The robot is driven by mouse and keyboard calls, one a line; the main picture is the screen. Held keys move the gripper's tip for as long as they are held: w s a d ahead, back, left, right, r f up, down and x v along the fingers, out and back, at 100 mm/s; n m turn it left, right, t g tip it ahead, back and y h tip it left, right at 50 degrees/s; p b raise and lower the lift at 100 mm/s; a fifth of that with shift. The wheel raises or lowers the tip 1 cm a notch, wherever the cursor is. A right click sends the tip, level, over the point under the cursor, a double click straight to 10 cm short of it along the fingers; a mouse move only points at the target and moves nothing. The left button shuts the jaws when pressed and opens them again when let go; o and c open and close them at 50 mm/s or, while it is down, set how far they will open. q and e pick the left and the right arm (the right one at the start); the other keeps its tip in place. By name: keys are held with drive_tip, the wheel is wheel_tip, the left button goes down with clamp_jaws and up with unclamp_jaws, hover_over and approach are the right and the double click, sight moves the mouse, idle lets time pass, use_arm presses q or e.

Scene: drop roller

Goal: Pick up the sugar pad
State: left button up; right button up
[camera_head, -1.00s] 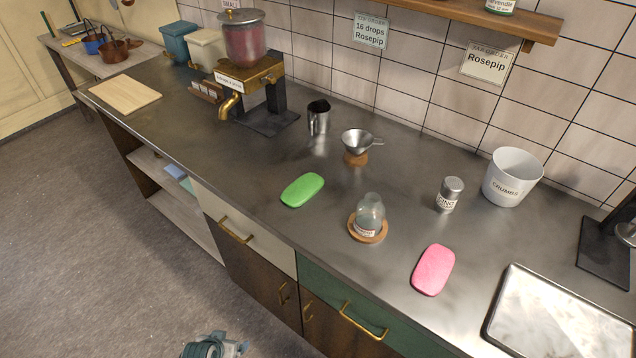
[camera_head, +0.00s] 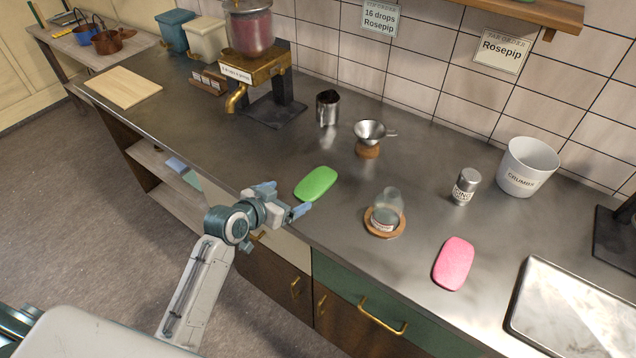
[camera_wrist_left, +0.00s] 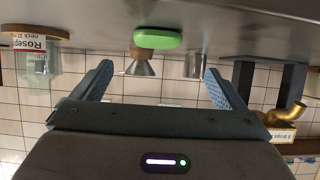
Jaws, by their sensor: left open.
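Two soft-looking pads lie on the metal counter: a green one (camera_head: 316,184) left of the middle and a pink one (camera_head: 453,263) near the front edge at right. No label shows which is the sugar pad. My left gripper (camera_head: 286,198) is open and empty at the counter's front edge, just left of the green pad and apart from it. In the left wrist view, which looks upside down, the green pad (camera_wrist_left: 157,38) lies beyond and between the open fingers (camera_wrist_left: 155,78). The pink pad is not in that view. My right gripper is out of view.
A glass jar on a wooden coaster (camera_head: 385,222) stands between the pads. A funnel on a wooden stand (camera_head: 368,139), a metal cup (camera_head: 328,108), a shaker (camera_head: 466,186), a white bucket (camera_head: 527,167) and a metal tray (camera_head: 575,310) stand around. The brass-tapped dispenser (camera_head: 255,66) is behind.

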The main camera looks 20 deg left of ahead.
use_arm(q)
drive_tip(key=p, duration=0.1)
approach(316, 182)
drive_tip(key=shift+w+f, duration=0.4)
drive_tip(key=shift+w, duration=0.2)
drive_tip(key=shift+w+f, duration=0.4)
drive_tip(key=shift+w, duration=0.15)
drive_tip(key=shift+w+d+p, duration=0.2)
drive_tip(key=shift+p, duration=0.25)
drive_tip(key=p+x, duration=0.1)
drive_tip(key=x, duration=0.1)
drive_tip(key=p+x, duration=0.1)
drive_tip(key=x, duration=0.1)
drive_tip(key=shift+d+r, duration=0.15)
drive_tip(key=shift+d, duration=0.1)
drive_tip(key=shift+w+d+f, duration=0.1)
drive_tip(key=shift+w+f, duration=0.15)
drive_tip(key=shift+s, duration=0.1)
drive_tip(key=c, duration=1.1)
drive_tip(key=shift+c, duration=0.4)
drive_tip(key=shift+r, duration=0.15)
